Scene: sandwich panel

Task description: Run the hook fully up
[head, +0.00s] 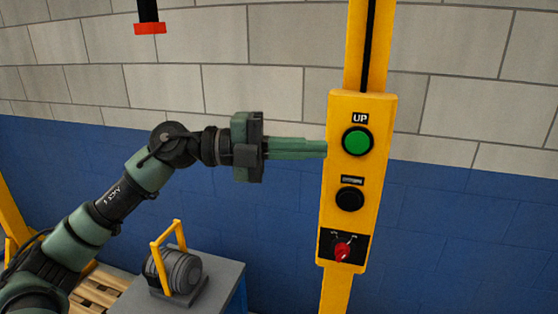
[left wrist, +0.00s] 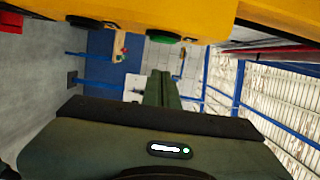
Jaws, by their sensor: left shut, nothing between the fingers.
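A yellow control panel (head: 333,185) stands on a yellow post. Its green UP button (head: 357,141) is at the top, with a black button (head: 349,199) below it. My left gripper (head: 323,148) is shut and empty, its fingertips at the panel's left edge level with the green button; I cannot tell whether they touch. In the left wrist view the shut fingers (left wrist: 161,80) point toward the panel (left wrist: 215,18), just under the green button (left wrist: 163,37). No hook is clearly recognisable. My right gripper is not in view.
A red selector knob (head: 343,251) sits low on the panel. A black hanging part with a red end (head: 150,28) is at the top left. A grey weight with a yellow handle (head: 180,272) stands on a grey cabinet (head: 215,285), near a wooden pallet (head: 97,290).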

